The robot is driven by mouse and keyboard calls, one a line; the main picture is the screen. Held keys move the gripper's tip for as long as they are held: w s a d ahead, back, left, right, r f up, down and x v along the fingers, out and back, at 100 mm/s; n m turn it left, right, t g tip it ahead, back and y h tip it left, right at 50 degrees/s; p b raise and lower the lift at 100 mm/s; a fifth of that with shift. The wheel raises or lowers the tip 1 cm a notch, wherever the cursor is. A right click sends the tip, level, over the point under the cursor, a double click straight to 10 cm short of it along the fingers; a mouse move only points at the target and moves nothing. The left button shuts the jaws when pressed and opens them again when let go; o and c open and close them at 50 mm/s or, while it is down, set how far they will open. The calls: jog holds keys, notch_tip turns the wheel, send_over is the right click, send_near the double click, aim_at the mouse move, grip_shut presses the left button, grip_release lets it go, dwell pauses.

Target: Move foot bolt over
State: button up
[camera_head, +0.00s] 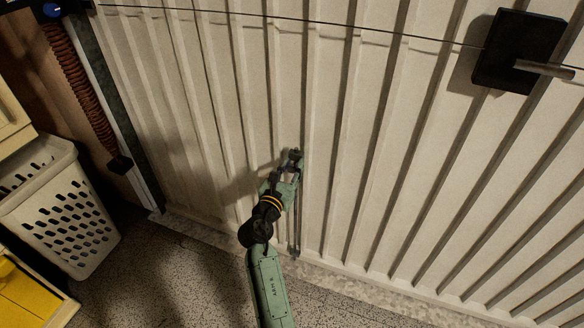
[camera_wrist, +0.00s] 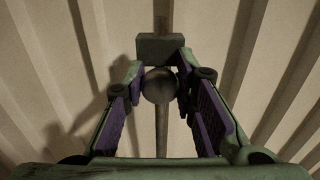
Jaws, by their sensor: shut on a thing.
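The foot bolt (camera_wrist: 162,130) is a thin vertical rod with a round grey knob (camera_wrist: 160,86) and a block-shaped guide (camera_wrist: 160,47) behind it in the wrist view. It is mounted low on the pale ribbed tilt door (camera_head: 200,100). In the head view the rod (camera_head: 296,225) runs down toward the floor at the door's bottom edge. My gripper (camera_head: 291,168) is at the bolt's upper part, its fingers shut on the knob from both sides. In the head view my gripper hides most of the knob.
A black handle plate (camera_head: 515,50) with a metal lever (camera_head: 545,68) sits at the upper right of the door. A dark cable crosses the door's top. A coiled spring (camera_head: 72,75) and a white laundry basket (camera_head: 62,205) stand left. Speckled floor lies below.

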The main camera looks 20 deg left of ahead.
grip_shut()
notch_tip(320, 180, down, 4)
jog(key=shift+f+b, duration=0.25)
jog(key=shift+b, duration=0.85)
jog(key=shift+o, duration=2.2)
grip_release()
jog(key=shift+f, duration=0.1)
jog(key=shift+o, duration=1.4)
